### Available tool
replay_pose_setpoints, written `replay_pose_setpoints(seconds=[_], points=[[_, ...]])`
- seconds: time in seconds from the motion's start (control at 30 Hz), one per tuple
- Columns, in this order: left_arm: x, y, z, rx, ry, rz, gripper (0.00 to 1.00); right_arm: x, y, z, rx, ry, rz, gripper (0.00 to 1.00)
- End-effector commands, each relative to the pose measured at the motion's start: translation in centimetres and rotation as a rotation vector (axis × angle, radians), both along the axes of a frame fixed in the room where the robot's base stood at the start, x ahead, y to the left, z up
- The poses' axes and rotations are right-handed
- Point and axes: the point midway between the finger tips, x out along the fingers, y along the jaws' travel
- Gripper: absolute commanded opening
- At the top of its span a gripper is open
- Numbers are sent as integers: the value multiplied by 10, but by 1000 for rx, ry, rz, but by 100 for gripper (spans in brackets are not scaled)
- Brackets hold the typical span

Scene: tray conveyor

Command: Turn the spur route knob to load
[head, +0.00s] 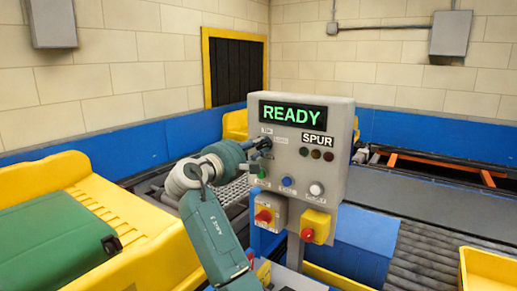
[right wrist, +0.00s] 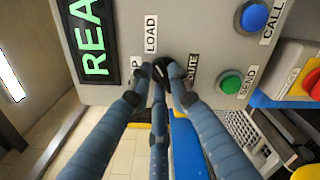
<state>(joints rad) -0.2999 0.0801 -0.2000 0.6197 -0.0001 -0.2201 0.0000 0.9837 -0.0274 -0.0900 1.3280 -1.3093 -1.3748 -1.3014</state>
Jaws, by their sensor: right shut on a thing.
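The spur route knob (right wrist: 162,64) is a small dark knob on the grey control panel (head: 338,140), between a LOAD label, a partly covered label ending in P and a ROUTE label in the right wrist view. My right gripper (right wrist: 160,76) is shut on the knob, its blue-grey fingers closing around it from several sides. In the head view my right gripper (head: 258,147) reaches the panel's left side and covers most of the knob. Which way the knob points is hidden by the fingers. My left gripper is not in view.
The panel's display (head: 293,113) reads READY, above a SPUR label and small dark lamps. Green, blue (head: 287,182) and white buttons sit below the knob, with red-topped switches (head: 315,226) underneath. A yellow tray with a green case (head: 60,243) is at left; roller conveyor (head: 420,250) runs right.

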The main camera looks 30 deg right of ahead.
Motion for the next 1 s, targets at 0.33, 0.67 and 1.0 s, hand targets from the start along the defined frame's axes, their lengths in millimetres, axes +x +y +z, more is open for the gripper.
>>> replay_pose_setpoints(seconds=[0.33,0.67,1.0], points=[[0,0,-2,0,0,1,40,-1,0,0,15,-36,-1,0],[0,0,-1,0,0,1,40,-1,0,0,16,-36,-2,32],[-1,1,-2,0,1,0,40,-1,1,0,15,-34,-1,38]])
